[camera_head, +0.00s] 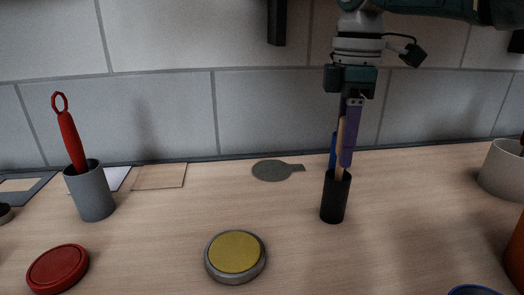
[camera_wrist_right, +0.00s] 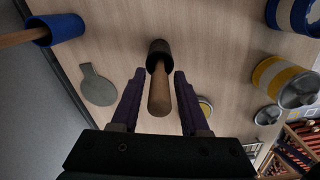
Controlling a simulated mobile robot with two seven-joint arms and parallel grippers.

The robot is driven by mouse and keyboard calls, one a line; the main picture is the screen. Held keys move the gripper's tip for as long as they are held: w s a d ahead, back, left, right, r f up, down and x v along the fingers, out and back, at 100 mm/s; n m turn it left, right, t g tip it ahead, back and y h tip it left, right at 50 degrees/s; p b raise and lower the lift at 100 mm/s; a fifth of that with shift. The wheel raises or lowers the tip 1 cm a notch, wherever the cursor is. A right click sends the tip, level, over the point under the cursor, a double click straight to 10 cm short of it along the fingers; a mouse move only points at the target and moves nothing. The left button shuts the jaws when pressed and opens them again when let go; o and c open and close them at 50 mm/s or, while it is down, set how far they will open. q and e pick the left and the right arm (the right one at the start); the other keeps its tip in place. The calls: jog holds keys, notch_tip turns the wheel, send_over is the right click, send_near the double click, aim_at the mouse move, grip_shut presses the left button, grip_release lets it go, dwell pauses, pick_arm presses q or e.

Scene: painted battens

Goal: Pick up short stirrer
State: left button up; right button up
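A short wooden stirrer (camera_head: 341,135) stands in a small black cup (camera_head: 335,203) on the wooden counter. In the right wrist view the stirrer (camera_wrist_right: 158,95) points up toward the camera, with the black cup (camera_wrist_right: 160,48) around its lower end. My right gripper (camera_head: 348,163) points down just above the cup. In its wrist view its two purple fingers (camera_wrist_right: 160,76) are apart on either side of the stirrer, with gaps showing. A narrow blue piece (camera_head: 333,148) shows behind the stirrer; I cannot tell what it belongs to. My left gripper is not in view.
A grey cup (camera_head: 92,195) with a red-handled tool (camera_head: 71,140) stands at the left. A red lid (camera_head: 57,268), a yellow-topped tin (camera_head: 235,253) and a flat grey paddle (camera_head: 271,171) lie on the counter. A pale pot (camera_head: 503,170) stands at right. The tiled wall is behind.

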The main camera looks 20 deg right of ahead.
jog(key=c, duration=0.6)
grip_shut()
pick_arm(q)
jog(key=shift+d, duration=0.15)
pick_arm(e)
jog(key=shift+r, duration=0.1)
